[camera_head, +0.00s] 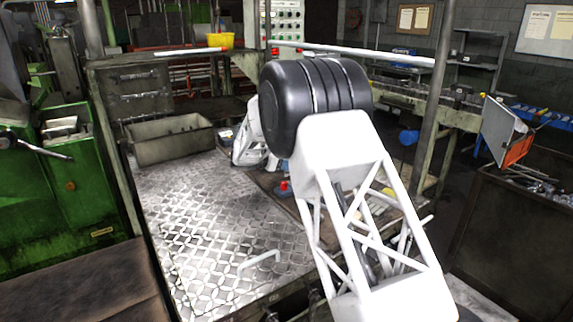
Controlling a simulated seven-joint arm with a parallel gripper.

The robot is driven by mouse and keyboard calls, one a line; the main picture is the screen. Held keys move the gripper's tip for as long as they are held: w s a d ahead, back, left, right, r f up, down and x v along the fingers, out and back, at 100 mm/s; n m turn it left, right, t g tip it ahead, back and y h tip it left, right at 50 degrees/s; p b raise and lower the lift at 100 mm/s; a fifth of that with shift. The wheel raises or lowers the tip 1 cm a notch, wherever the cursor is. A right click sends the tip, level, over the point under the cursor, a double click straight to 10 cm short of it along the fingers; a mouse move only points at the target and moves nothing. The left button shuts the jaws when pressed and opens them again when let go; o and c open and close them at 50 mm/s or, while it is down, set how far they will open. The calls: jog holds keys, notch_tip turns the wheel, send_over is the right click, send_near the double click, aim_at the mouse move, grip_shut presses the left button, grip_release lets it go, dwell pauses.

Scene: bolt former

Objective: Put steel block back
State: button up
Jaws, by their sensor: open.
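I cannot pick out a steel block for certain in the head view. My arm crosses the right half of the picture, with a white lattice link and a large black joint. A white part of my arm shows behind the black joint, over the far part of the worktable. My gripper's fingers do not show; the arm hides that area.
A grey metal bin (172,150) stands at the table's far left. A small red-topped item (283,187) is beside my arm. A pale handle (259,262) is near the front edge. A green machine (65,190) stands left. A yellow bucket (220,41) is behind.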

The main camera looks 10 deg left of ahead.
jog(key=v, duration=0.9)
jog(key=shift+s+a, duration=0.15)
jog(key=shift+s, duration=0.05)
jog(key=shift+r, duration=0.15)
dwell(0.4)
jog(key=s+d+r+m+g+y, duration=0.1)
jog(key=s+d+r+m+g, duration=0.2)
jog(key=d, duration=0.7)
jog(key=s+d+r+m+g, duration=0.1)
jog(key=s+d+r+m, duration=0.2)
jog(key=s+d+r, duration=0.45)
jog(key=s+d+r+m+g+y, duration=0.25)
jog(key=s+d+m, duration=0.45)
jog(key=s+d, duration=0.9)
jog(key=s+d+m+g+y, duration=0.1)
jog(key=s+d+m, duration=0.3)
jog(key=s+d, duration=0.3)
jog(key=s+d+m+y, duration=0.2)
jog(key=s+d+m, duration=0.15)
jog(key=s, duration=0.65)
jog(key=s+d+f+m+y, duration=0.1)
jog(key=s+f+m, duration=0.1)
jog(key=s, duration=0.6)
jog(key=s+d+f+m+y, duration=0.2)
jog(key=s+f+m, duration=0.1)
jog(key=s, duration=0.6)
jog(key=shift+d+m, duration=0.25)
jog(key=shift+m, duration=0.6)
jog(key=shift+s+t, duration=0.1)
jog(key=shift+t, duration=0.15)
